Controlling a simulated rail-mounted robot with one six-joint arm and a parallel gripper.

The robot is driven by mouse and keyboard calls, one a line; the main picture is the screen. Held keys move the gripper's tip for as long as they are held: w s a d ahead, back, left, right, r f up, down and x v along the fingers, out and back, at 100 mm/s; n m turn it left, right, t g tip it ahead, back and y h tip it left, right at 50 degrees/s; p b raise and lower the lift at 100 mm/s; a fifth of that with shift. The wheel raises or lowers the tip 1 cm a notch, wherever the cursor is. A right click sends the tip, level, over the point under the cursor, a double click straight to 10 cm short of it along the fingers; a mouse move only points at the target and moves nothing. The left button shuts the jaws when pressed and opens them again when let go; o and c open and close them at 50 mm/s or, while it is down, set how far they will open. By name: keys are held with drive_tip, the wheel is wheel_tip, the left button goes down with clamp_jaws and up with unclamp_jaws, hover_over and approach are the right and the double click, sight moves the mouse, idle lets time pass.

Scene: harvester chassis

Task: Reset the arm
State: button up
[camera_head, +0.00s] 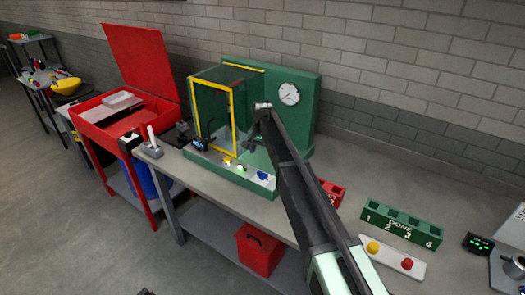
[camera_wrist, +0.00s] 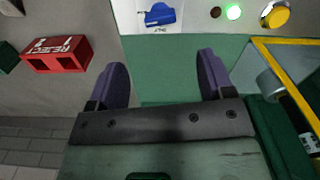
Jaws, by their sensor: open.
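My arm (camera_head: 295,185) reaches up from the bottom of the head view to the front of the green machine (camera_head: 308,100), with its elbow raised before the machine. My gripper (camera_wrist: 161,70) shows in the wrist view with its two dark fingers wide apart and nothing between them. Below the gap is the machine's green surface. In the head view the gripper is small and dark beside the yellow-framed enclosure (camera_head: 233,122), partly hidden by my arm. A blue piece (camera_wrist: 160,14) lies on a white label beyond the fingers, apart from them.
A red REJECT box (camera_wrist: 55,55) stands left in the wrist view. A lit green button (camera_wrist: 233,12) and a yellow button (camera_wrist: 275,15) are at the top right. A green DONE rack (camera_head: 402,225) and a white panel (camera_head: 392,257) stand right of my arm. A red toolbox (camera_head: 259,250) sits below.

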drive_tip(key=s+d+f+n+b, duration=0.1)
drive_tip(key=s+d+f+b, duration=0.1)
drive_tip(key=s+d, duration=0.6)
drive_tip(key=s+d+f+n+b, duration=0.1)
drive_tip(key=s+d, duration=0.7)
drive_tip(key=s, duration=0.9)
drive_tip(key=s+d+f+n+b, duration=0.2)
drive_tip(key=s+d, duration=0.6)
drive_tip(key=s, duration=0.5)
drive_tip(key=shift+f+b, duration=0.5)
drive_tip(key=shift+f, duration=0.05)
drive_tip(key=shift+w+a, duration=0.1)
drive_tip(key=shift+a, duration=0.05)
